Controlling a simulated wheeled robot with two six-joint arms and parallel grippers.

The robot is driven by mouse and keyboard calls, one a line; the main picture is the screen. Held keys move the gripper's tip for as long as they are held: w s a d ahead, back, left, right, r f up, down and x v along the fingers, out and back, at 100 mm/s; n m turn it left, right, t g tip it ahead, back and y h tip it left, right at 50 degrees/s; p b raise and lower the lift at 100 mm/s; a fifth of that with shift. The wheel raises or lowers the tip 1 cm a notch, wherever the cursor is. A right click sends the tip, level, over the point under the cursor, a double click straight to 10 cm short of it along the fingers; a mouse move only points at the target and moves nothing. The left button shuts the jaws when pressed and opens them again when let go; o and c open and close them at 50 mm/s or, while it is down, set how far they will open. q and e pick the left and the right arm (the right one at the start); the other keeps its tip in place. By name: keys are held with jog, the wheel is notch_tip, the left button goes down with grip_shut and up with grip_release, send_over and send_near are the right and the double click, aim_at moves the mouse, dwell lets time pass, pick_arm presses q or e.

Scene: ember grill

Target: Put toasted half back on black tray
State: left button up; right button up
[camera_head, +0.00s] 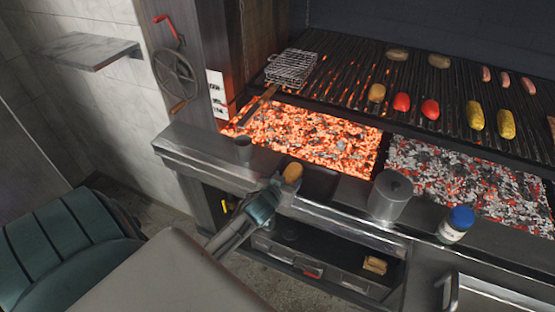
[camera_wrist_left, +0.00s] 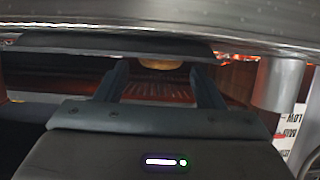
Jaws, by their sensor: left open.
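The toasted half (camera_head: 292,172) is a small golden-brown piece at the front ledge of the grill. The black tray (camera_head: 319,184) is a dark flat shape on the ledge, just right of it. My left gripper (camera_head: 284,183) is open at the toasted half. In the left wrist view, which looks upside down, the toasted half (camera_wrist_left: 162,64) shows against the dark tray (camera_wrist_left: 110,42), apparently resting on it. It lies beyond and between the spread fingers (camera_wrist_left: 162,84), with no clear contact. My right gripper is not in view.
A metal cup (camera_head: 243,150) stands left on the ledge; a lidded canister (camera_head: 390,197) and a blue-capped jar (camera_head: 456,225) stand right. Glowing coals (camera_head: 310,135) lie behind. The grate (camera_head: 335,70) holds a wire basket (camera_head: 291,67) and several foods.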

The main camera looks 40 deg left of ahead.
pick_arm(q)
jog(key=b+v, duration=0.2)
jog(key=v, duration=0.7)
jog(key=s+a+f+m+g, duration=0.1)
jog(key=s+f+g, duration=0.3)
jog(key=f, duration=1.3)
jog(key=s+a+f+m+g, duration=0.15)
jog(key=s+f, duration=0.45)
jog(key=f, duration=1.1)
jog(key=s+d+f+g, duration=0.2)
jog(key=s+f, duration=0.4)
jog(key=s, duration=0.3)
jog(key=s+d+f+g+h, duration=0.1)
jog(key=s+d+f+g, duration=0.1)
jog(key=s+f, duration=0.5)
jog(key=s+d+f+g+h, duration=0.1)
jog(key=s+d+f+g, duration=0.1)
jog(key=s+f, duration=0.5)
jog(key=s, duration=0.6)
jog(key=shift+s+d, duration=0.25)
jog(key=shift+f+m+g, duration=0.1)
jog(key=shift+m+g, duration=0.15)
